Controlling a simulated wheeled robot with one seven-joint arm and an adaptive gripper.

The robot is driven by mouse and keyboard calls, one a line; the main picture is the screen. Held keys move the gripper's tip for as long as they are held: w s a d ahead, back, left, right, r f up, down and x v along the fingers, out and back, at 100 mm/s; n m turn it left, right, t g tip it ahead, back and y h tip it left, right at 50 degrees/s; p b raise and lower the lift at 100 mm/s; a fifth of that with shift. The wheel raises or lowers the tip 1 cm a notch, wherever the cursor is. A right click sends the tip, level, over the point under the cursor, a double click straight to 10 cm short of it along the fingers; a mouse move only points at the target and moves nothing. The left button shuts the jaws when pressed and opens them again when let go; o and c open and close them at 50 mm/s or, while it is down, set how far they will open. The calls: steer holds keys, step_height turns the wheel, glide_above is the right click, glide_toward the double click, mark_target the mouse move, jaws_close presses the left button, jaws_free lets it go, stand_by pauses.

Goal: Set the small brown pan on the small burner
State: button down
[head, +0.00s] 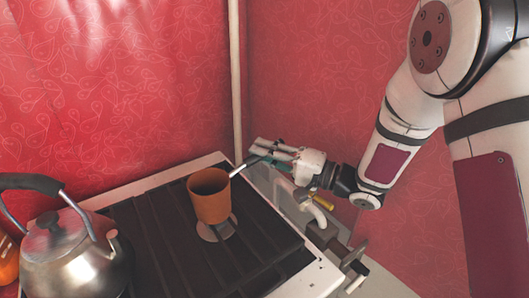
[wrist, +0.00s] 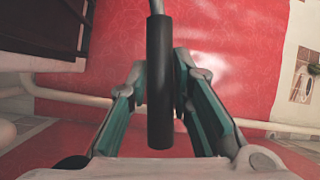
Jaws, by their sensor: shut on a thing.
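The small brown pan (head: 209,196) is upright over the dark stovetop (head: 160,225) in the head view. A round metal burner plate (head: 216,230) shows just under it; I cannot tell whether the pan touches it. The pan's dark handle points up and right to my gripper (head: 262,157). In the wrist view the black handle (wrist: 160,85) runs between the teal fingers of my gripper (wrist: 162,105), which is shut on it. The pan's body is out of the wrist view.
A steel kettle (head: 72,255) with a dark handle stands at the left of the stovetop. An orange object (head: 8,258) is partly visible behind it. A tap (head: 316,208) and sink parts lie right of the stove. A pale vertical pole (head: 236,80) stands at the wall corner.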

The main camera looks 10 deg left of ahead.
steer(key=shift+f, duration=0.25)
steer(key=c, duration=1.3)
jaws_free()
steer(key=shift+c, duration=0.2)
steer(key=shift+f, duration=0.1)
